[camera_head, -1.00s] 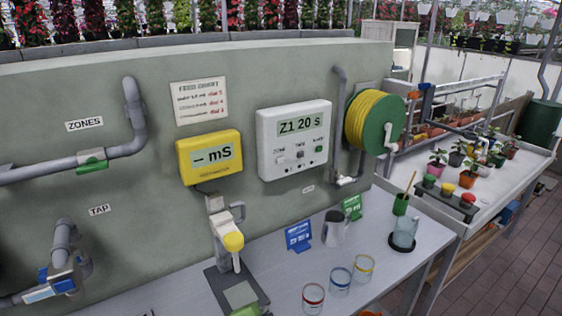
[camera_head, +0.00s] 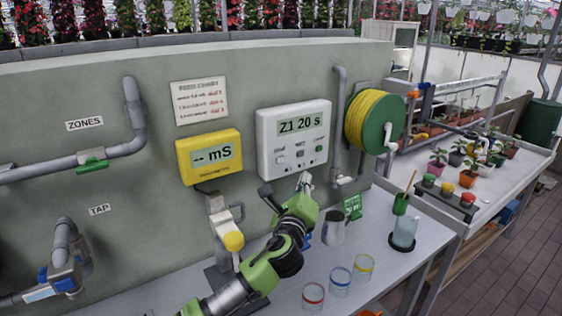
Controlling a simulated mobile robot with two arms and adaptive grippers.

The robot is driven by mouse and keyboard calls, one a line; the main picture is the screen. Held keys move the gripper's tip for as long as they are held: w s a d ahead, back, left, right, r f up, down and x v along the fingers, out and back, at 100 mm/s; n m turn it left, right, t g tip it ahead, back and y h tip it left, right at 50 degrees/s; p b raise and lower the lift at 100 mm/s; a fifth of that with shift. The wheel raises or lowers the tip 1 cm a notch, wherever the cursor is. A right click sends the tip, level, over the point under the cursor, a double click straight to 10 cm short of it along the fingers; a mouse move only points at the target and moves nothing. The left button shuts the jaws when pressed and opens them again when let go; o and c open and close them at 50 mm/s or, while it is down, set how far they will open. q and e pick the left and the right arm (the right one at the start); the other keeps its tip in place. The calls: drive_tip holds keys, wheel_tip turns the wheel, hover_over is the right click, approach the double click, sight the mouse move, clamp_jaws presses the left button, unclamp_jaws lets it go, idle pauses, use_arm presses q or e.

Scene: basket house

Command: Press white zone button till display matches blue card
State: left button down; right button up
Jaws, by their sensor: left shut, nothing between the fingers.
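The white controller (camera_head: 266,136) hangs on the grey-green wall, and its display (camera_head: 300,122) reads "Z1 20 s". The zone button (camera_head: 281,159) is the left one in the row under the display. My left gripper (camera_head: 305,180) is shut and empty, just below the controller's lower edge, right of and below the zone button; I see no contact with the button. My left arm rises from the bottom edge over the bench. The blue card (camera_head: 308,240) is almost wholly hidden behind this arm, and its text cannot be read. My right gripper is out of view.
A yellow mS meter (camera_head: 208,156) hangs left of the controller, above a yellow-capped probe (camera_head: 233,241). A green card (camera_head: 352,207), a grey jug (camera_head: 333,228) and several glasses stand on the bench. A yellow hose reel (camera_head: 368,120) is at right.

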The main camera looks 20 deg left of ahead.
sight(280, 160)
use_arm(q)
drive_tip(key=shift+a, duration=0.1)
drive_tip(key=shift+w+a+b, duration=0.35)
drive_tip(key=shift+w+a, duration=0.55)
drive_tip(key=shift+a, duration=0.25)
drive_tip(key=shift+w+a+b, duration=0.3)
drive_tip(key=shift+w+a, duration=0.6)
drive_tip(key=shift+a, duration=0.2)
drive_tip(key=shift+w+a+b, duration=0.35)
drive_tip(key=shift+w+a, duration=0.55)
drive_tip(key=shift+a, duration=0.25)
drive_tip(key=shift+a, duration=0.1)
drive_tip(key=shift+w+a, duration=0.25)
drive_tip(key=shift+w+a, duration=0.3)
drive_tip(key=shift+a, duration=0.05)
drive_tip(key=shift+s+d+p, duration=0.35)
drive_tip(key=shift+s+d, duration=0.25)
drive_tip(key=shift+d, duration=0.1)
